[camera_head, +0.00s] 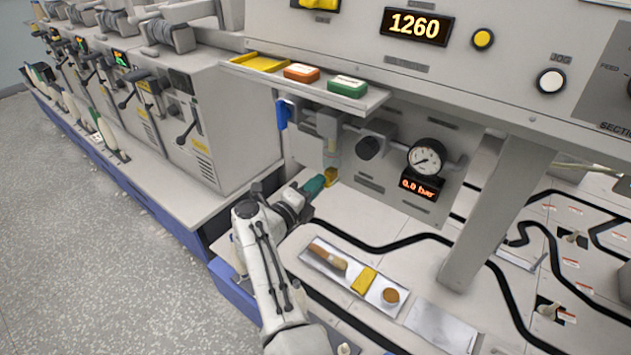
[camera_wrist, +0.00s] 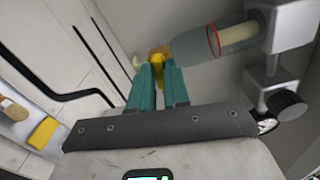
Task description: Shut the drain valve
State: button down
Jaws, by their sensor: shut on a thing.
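The drain valve is a small yellow piece (camera_head: 331,177) at the lower end of a clear filter bowl (camera_head: 332,153) on the machine's front panel. My gripper (camera_head: 322,183) with its teal fingers reaches it from the left. In the wrist view, the two teal fingertips (camera_wrist: 159,66) are shut on the yellow drain valve (camera_wrist: 160,53), which is partly hidden between them. The clear bowl (camera_wrist: 203,45) with a red ring extends to the right from the valve. The valve's exact turn position cannot be told.
A round gauge (camera_head: 427,158) and a display reading 0.0 bar (camera_head: 421,187) are right of the bowl. A blue lever (camera_head: 282,114) is upper left. A shelf (camera_head: 373,101) with coloured blocks overhangs. A tray (camera_head: 313,262) with a brush lies below.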

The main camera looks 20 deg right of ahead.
jog(key=shift+n+p, duration=0.35)
jog(key=shift+n, duration=0.65)
jog(key=shift+f, duration=0.1)
jog(key=c, duration=1.1)
grip_release()
jog(key=p+v, duration=0.1)
jog(key=v, duration=0.9)
jog(key=shift+s+a, duration=0.2)
jog(key=shift+a, duration=0.15)
